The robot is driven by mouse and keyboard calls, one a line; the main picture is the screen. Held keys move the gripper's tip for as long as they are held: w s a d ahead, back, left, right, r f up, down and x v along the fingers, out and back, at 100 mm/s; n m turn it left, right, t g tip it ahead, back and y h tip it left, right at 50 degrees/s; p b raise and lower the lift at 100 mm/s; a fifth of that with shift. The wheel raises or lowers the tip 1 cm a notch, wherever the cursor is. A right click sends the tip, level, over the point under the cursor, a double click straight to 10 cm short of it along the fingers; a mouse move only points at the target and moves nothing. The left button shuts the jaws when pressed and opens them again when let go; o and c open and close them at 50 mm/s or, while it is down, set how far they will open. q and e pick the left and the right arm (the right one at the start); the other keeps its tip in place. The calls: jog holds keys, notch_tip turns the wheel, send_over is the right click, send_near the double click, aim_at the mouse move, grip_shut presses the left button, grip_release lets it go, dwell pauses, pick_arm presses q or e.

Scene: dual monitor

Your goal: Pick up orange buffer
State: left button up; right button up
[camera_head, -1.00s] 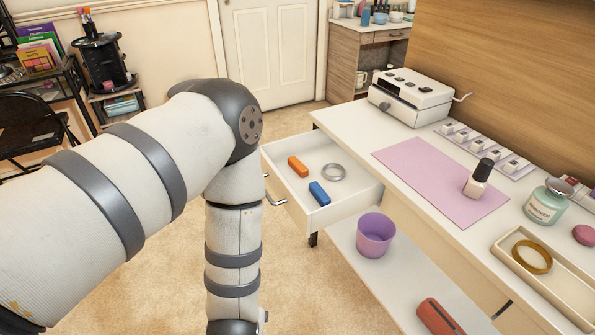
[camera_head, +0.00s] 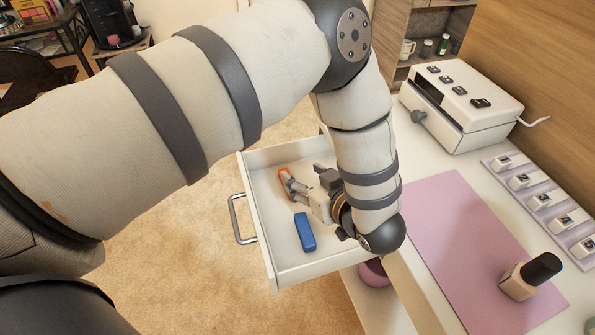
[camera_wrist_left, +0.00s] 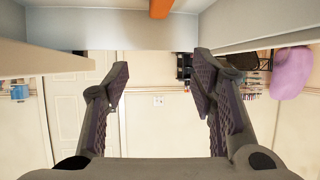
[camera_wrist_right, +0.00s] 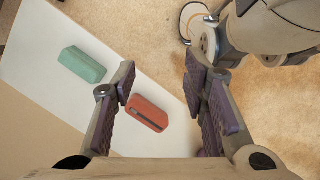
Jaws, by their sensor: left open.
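The orange buffer (camera_head: 283,173) lies in the open white drawer (camera_head: 264,240), partly hidden by my left gripper. My left gripper (camera_head: 303,174) is in the drawer area beside the buffer, its jaws apart and empty. In the left wrist view the orange buffer (camera_wrist_left: 160,8) shows at the top edge, beyond the open fingertips (camera_wrist_left: 160,80) and not between them. My right gripper (camera_wrist_right: 162,75) shows only in its own wrist view, open and empty, over a white surface and the carpet.
A blue block (camera_head: 305,232) lies in the drawer near my left gripper. The desk with the pink mat (camera_head: 450,235) and nail polish bottle (camera_head: 530,276) is at right. A red block (camera_wrist_right: 147,113) and a green block (camera_wrist_right: 82,65) lie below my right gripper.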

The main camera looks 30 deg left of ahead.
pick_arm(q)
jog(key=f, duration=0.5)
jog(key=shift+s+f+b, duration=0.25)
jog(key=shift+s+b, duration=0.05)
jog(key=shift+b, duration=0.1)
jog(key=x, duration=0.7)
jog(key=shift+w+a+f, duration=0.1)
jog(key=shift+w+a, duration=0.15)
jog(key=shift+w, duration=0.05)
jog(key=c, duration=1)
